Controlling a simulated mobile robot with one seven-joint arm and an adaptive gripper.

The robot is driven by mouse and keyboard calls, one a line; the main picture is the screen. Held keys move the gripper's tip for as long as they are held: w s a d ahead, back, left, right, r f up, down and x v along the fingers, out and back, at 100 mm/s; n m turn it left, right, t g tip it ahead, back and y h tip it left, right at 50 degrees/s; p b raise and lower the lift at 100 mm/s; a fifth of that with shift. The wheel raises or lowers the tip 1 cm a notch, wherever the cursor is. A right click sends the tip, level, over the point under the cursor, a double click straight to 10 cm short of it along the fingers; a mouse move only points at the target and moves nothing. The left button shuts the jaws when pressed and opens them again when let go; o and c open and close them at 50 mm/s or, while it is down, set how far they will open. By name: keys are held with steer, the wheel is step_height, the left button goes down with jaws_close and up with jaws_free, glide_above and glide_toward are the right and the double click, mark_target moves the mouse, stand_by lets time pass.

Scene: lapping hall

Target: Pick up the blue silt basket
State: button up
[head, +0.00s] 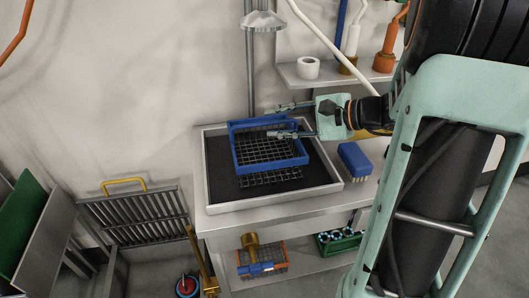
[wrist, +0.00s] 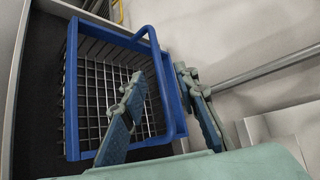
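The blue silt basket (head: 272,164) has a blue rim and a dark wire-mesh body. It sits in the dark-bottomed shallow tray (head: 330,188) on the bench. In the wrist view the basket (wrist: 72,110) shows its blue handle (wrist: 171,80) along the right side. My gripper (head: 275,121) is at the basket's back right. In the wrist view my gripper (wrist: 159,78) has its fingers apart, one over the basket's inside and one outside the handle. The handle lies between them; I cannot tell whether either finger touches it.
A blue brush-like block (head: 355,160) lies right of the tray. A shelf (head: 330,77) with a white roll (head: 308,68) and bottles is above. A shower-like head (head: 262,21) hangs over the bench. A grate (head: 135,216) stands at left; a wire basket (head: 262,258) is below.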

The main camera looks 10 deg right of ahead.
mark_target(264, 123)
steer(key=x, duration=0.5)
steer(key=shift+s+a+b, duration=0.1)
steer(key=shift+b, duration=0.25)
jaws_close()
steer(key=shift+r, duration=0.15)
